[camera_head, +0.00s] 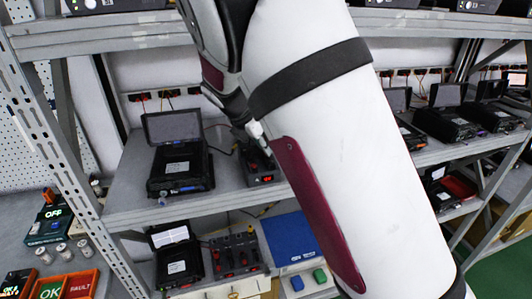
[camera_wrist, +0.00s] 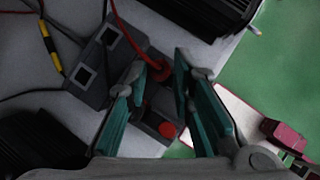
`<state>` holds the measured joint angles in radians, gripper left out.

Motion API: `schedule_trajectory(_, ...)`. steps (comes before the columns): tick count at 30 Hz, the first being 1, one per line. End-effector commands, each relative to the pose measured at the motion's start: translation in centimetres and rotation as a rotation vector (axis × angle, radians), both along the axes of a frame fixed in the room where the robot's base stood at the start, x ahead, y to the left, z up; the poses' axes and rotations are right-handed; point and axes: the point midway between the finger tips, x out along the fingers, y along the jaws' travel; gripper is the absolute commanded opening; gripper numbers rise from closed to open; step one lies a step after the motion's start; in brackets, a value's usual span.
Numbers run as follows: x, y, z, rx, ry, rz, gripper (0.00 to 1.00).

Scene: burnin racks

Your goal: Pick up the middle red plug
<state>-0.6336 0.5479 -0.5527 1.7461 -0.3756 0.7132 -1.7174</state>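In the wrist view, my gripper (camera_wrist: 159,66) has two teal fingers that stand apart. A red plug (camera_wrist: 158,72) with a red cable shows between the fingertips, on a dark grey box (camera_wrist: 122,68). I see a gap beside the plug and no clear contact. A round red part (camera_wrist: 167,130) shows further down between the fingers. Which of the red parts is the middle plug I cannot tell. In the head view my arm hides most of the gripper; a dark box (camera_head: 262,172) with red lights sits on the middle shelf beside it.
An open black case (camera_head: 180,168) stands left on the same shelf. Below are another black case (camera_head: 180,262), a box with red knobs (camera_head: 234,256) and a blue case (camera_head: 290,238). A metal rack post (camera_head: 62,140) rises at left. Cables cross the wrist view.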

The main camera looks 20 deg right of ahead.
Motion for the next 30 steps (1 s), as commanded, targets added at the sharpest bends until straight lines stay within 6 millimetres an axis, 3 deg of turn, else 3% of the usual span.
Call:
schedule_trajectory(10, 0.33, -0.50, -0.88, 0.001, -0.001, 0.000, 0.22)
schedule_trajectory(11, 0.33, -0.49, -0.89, 0.001, -0.001, 0.000, 0.20)
schedule_trajectory(14, 0.33, -0.49, -0.88, 0.001, -0.001, 0.000, 0.00)
schedule_trajectory(30, -0.10, -0.42, -0.33, 0.001, -0.002, -0.001, 0.00)
